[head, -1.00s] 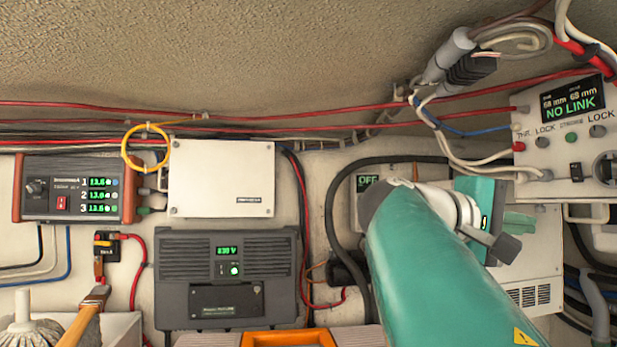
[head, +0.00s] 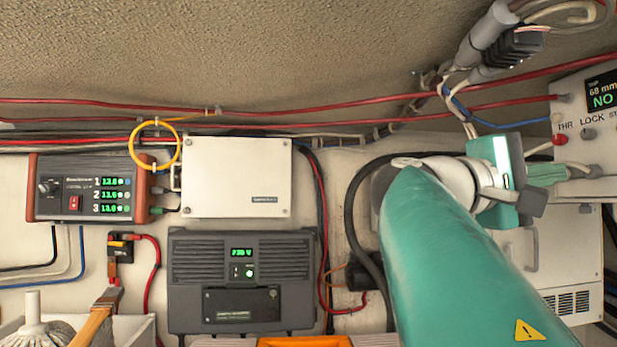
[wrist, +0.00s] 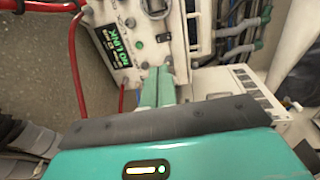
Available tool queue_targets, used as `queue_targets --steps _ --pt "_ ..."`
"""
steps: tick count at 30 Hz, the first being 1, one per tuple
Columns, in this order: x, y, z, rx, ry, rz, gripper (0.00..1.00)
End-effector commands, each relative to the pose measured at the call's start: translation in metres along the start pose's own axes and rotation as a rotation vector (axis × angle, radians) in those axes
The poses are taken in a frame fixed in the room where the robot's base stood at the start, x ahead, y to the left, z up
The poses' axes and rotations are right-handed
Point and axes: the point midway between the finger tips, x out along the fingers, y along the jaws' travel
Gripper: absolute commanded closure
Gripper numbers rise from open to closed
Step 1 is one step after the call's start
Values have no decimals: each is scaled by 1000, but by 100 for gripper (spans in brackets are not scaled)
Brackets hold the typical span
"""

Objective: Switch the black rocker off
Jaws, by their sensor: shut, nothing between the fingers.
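The white control panel (head: 568,120) with a green NO LINK display (head: 604,98) is at the right edge of the head view, cut off by the frame. In the wrist view the panel (wrist: 122,72) is at the top, and a small black rocker (wrist: 163,38) shows on its face between a row of round controls and a large knob (wrist: 155,8). The head view does not show this rocker. My gripper (head: 566,174) is shut and empty. In the wrist view its teal fingers (wrist: 157,72) point at the panel's lower part. I cannot tell whether they touch it.
A dark grey unit (head: 205,295) with a 230 V display, a white box (head: 236,180) and an orange-ended unit (head: 58,205) with a red switch are on the wall at left. Red cables (head: 300,105) cross above. Grey connectors (head: 490,40) hang near the panel.

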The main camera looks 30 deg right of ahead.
Motion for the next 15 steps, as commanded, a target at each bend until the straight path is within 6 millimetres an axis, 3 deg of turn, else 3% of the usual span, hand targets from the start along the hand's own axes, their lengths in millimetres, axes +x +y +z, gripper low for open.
queue_targets --steps 15 --pt "98 -1 -3 -1 -4 -1 100"
